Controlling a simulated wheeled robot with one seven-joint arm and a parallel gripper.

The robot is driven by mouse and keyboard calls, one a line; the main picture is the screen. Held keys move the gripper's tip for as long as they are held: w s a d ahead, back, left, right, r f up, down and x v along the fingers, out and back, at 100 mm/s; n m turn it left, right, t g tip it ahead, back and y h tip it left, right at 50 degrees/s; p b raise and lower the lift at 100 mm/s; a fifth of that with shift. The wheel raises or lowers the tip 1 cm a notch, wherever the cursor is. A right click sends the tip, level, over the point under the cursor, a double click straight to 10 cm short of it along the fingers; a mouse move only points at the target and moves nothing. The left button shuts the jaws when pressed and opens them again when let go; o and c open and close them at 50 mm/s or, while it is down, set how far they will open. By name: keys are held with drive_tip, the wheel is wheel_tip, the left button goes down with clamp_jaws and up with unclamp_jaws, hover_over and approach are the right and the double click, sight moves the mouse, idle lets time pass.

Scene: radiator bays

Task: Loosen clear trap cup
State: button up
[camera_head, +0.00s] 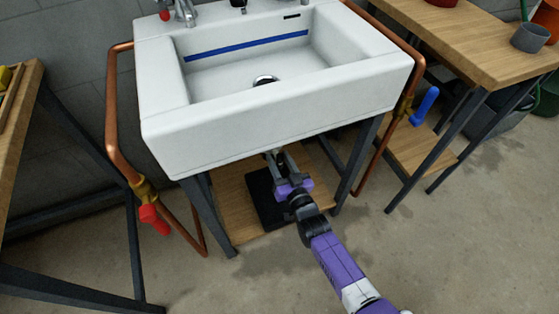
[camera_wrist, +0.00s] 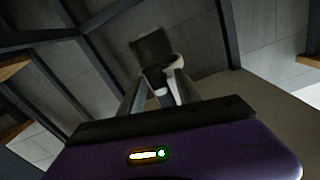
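The white sink (camera_head: 280,85) stands on a dark metal frame, and its basin hides the trap in the head view. My gripper (camera_head: 279,158) reaches under the basin's front edge, above the low shelf. In the wrist view, my gripper's two fingers (camera_wrist: 161,86) stand apart, on either side of a pale fitting (camera_wrist: 177,63) with a grey-brown block-like part (camera_wrist: 151,46) beyond it. This looks like the trap under the sink; the clear cup is hard to make out. I cannot tell whether the fingers touch it.
A black tray (camera_head: 267,205) lies on the wooden shelf below. A copper pipe with a red handle (camera_head: 153,217) runs at left, and one with a blue handle (camera_head: 424,106) at right. Wooden benches flank the sink (camera_head: 485,45). The front floor is clear.

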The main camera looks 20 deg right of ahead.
drive_tip(key=shift+w, duration=0.1)
clamp_jaws()
idle(1.4)
